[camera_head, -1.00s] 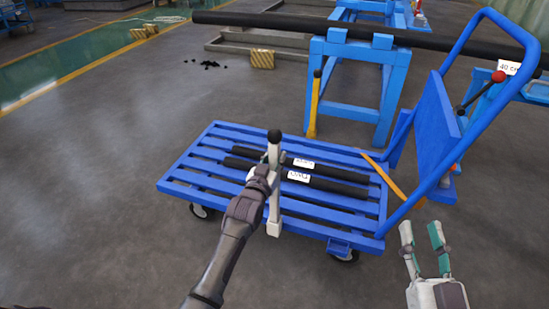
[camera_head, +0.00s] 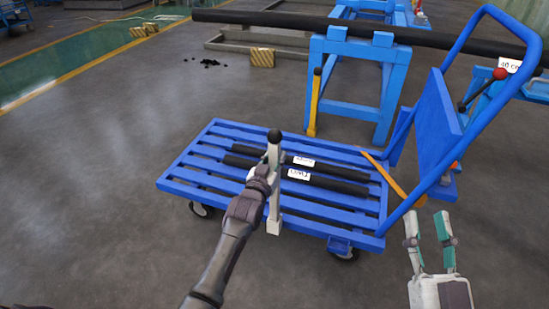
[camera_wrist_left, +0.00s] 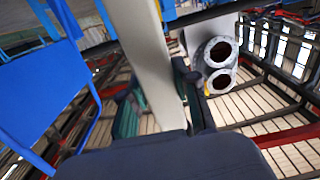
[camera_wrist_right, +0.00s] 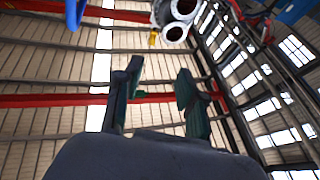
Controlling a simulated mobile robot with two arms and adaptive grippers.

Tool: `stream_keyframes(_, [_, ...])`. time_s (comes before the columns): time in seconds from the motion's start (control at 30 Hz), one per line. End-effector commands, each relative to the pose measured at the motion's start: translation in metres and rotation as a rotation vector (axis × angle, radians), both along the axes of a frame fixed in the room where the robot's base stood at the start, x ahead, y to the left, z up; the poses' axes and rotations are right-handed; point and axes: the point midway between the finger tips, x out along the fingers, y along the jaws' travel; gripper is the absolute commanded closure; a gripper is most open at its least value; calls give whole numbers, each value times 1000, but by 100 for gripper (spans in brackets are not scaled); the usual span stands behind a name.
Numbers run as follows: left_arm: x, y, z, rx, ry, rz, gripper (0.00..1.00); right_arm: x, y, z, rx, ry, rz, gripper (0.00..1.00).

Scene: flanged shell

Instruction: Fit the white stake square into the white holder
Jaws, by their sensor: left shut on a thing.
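The white stake square (camera_head: 273,208) is a slim white bar with a black ball at its top. It stands roughly upright in the head view, in front of the blue cart. My left gripper (camera_head: 270,175) is shut on its middle. In the left wrist view the white bar (camera_wrist_left: 145,55) runs up between the fingers. My right gripper (camera_head: 428,230) is open and empty at the lower right, below the cart's handle; its parted fingers also show in the right wrist view (camera_wrist_right: 158,85). I cannot make out the white holder in any view.
The blue slatted cart (camera_head: 200,172) carries two black bars with white labels. Its blue handle (camera_head: 497,20) rises at the right. A blue stand (camera_head: 318,85) behind it supports a long black pipe (camera_head: 270,20).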

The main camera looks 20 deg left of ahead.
Motion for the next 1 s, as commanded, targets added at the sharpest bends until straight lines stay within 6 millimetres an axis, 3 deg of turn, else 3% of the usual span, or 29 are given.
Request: stream_keyframes(1.0, [0, 0, -7, 0, -6, 0, 100, -10, 0, 20, 39, -135, 7, 60])
